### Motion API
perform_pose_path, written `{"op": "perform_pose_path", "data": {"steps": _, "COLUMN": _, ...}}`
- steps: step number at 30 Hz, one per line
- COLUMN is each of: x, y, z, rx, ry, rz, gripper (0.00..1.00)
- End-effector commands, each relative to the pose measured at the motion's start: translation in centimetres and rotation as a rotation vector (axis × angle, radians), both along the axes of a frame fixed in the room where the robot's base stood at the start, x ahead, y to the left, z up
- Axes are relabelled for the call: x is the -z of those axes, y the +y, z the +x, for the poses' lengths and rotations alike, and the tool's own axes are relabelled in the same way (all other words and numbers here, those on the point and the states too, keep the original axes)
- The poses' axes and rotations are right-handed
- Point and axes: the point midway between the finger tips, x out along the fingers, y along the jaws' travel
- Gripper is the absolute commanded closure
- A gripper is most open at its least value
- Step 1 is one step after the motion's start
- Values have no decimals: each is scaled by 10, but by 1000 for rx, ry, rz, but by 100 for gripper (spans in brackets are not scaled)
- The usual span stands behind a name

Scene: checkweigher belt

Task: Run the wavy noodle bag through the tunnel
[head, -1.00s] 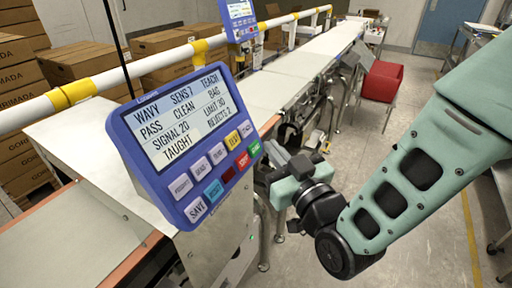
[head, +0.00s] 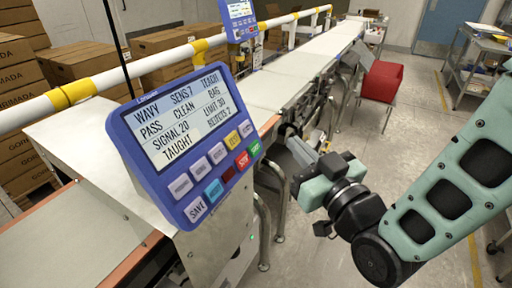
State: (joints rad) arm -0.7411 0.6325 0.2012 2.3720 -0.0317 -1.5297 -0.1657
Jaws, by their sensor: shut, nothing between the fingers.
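A blue control panel (head: 187,142) stands close in front, on the grey tunnel housing (head: 95,150). Its screen reads WAVY, SENS 7, TEACH, PASS, CLEAN, BAG, SIGNAL 20, LIMIT 30, REJECTS 2 and TAUGHT. Below the screen are several buttons, among them SAVE, a red STOP and a green one. My gripper (head: 302,150) is to the right of the panel, apart from it, beside the belt frame. It is shut and holds nothing. No noodle bag is visible. The inside of the tunnel is hidden.
The belt (head: 300,68) runs away to the back right and looks bare; another belt section (head: 40,240) lies at the near left. A yellow-and-white rail (head: 120,82) runs behind. Cartons (head: 85,62) are stacked at left. A red bin (head: 382,82) and open floor lie right.

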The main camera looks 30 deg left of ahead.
Motion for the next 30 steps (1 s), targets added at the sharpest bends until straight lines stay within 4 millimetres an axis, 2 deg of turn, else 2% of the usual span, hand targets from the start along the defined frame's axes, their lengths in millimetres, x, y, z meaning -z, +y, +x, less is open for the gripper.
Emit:
{"op": "perform_pose_path", "data": {"steps": 15, "x": -21, "y": -42, "z": -3, "rx": 1, "ry": -1, "rz": 0, "gripper": 100}}
{"op": "perform_pose_path", "data": {"steps": 30, "x": -23, "y": -45, "z": -4, "rx": 1, "ry": 1, "rz": -1, "gripper": 100}}
